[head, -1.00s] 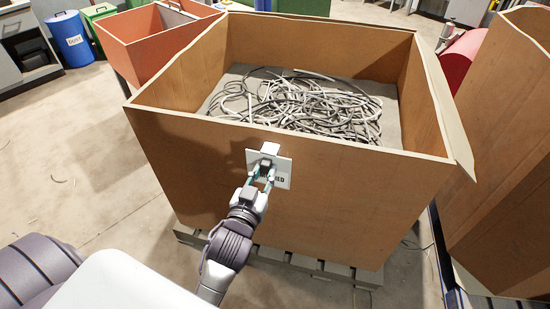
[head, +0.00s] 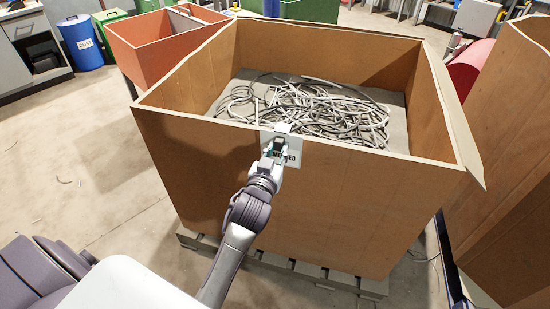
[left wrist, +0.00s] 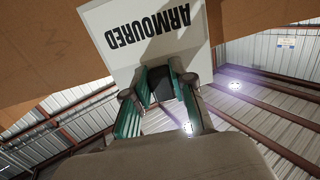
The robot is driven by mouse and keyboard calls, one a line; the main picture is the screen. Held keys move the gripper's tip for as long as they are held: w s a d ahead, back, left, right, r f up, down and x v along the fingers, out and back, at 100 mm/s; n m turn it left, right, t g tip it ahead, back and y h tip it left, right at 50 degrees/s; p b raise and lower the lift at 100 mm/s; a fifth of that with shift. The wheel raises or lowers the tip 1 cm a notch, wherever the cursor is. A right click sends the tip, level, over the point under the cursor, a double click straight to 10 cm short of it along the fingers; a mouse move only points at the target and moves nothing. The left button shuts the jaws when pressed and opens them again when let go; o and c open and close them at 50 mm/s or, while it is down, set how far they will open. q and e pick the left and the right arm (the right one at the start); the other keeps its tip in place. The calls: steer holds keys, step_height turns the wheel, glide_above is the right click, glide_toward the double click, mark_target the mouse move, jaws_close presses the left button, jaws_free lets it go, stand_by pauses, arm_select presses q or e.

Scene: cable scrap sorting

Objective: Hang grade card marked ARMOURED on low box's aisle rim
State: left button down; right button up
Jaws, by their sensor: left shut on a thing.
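The white grade card (head: 295,147) is at the near wall of the brown low box (head: 340,205), its top at about rim height. In the left wrist view the card (left wrist: 125,45) reads ARMOURED, upside down in the picture. My left gripper (head: 273,149) is shut on the card; its teal fingers (left wrist: 160,85) also show in the left wrist view. A white tab at the card's top overlaps the near rim in the head view. I cannot tell whether it is hooked over the rim. My right gripper is not in view.
Several grey cable scraps (head: 315,112) lie inside the low box, which stands on a pallet (head: 310,269). A taller brown box (head: 510,150) stands close on the right. An orange bin (head: 150,50) stands behind left. The floor at left is mostly clear.

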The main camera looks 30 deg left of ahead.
arm_select(q)
steer(key=shift+b+x, duration=0.35)
steer(key=shift+x, duration=0.7)
steer(key=shift+w+f, duration=0.15)
steer(key=shift+w, duration=0.05)
steer(key=shift+f+b, duration=1)
steer(key=shift+f, duration=0.15)
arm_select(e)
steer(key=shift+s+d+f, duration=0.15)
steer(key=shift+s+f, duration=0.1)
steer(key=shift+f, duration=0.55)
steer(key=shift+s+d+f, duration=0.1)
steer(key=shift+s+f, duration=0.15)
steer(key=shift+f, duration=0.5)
arm_select(q)
steer(key=c, duration=0.9)
jaws_free()
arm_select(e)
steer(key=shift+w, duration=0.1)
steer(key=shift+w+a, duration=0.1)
